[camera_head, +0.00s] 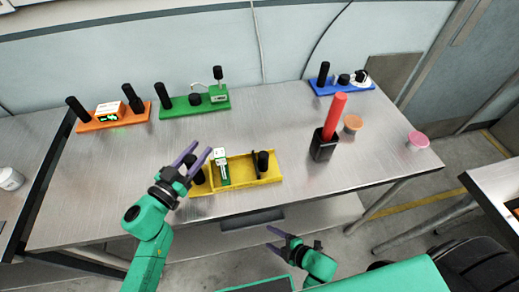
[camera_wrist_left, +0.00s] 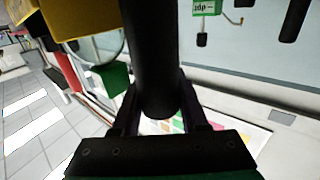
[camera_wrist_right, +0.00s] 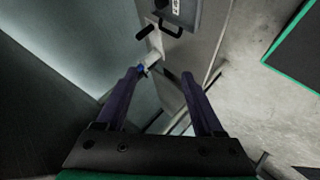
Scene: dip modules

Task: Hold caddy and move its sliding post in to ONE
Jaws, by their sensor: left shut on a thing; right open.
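The yellow caddy (camera_head: 265,180) lies near the front edge of the table. It has a black post at its left end (camera_head: 198,176) and another black post (camera_head: 263,161) toward its right. A green and white block (camera_head: 222,168) stands between them; its markings are too small to read. My left gripper (camera_head: 200,150) is at the caddy's left end, shut on the left black post. In the left wrist view the black post (camera_wrist_left: 152,60) runs between the fingers, with yellow caddy (camera_wrist_left: 82,18) at upper left. My right gripper (camera_head: 271,239) is open and empty, in front of the table, apart from the caddy.
Behind stand an orange base (camera_head: 93,125), a green base (camera_head: 180,112) and a blue base (camera_head: 343,87), each with black posts. A red stick (camera_head: 335,115) in a black holder (camera_head: 323,149), an orange cup (camera_head: 352,122) and a pink cup (camera_head: 418,141) stand right. The table's middle is clear.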

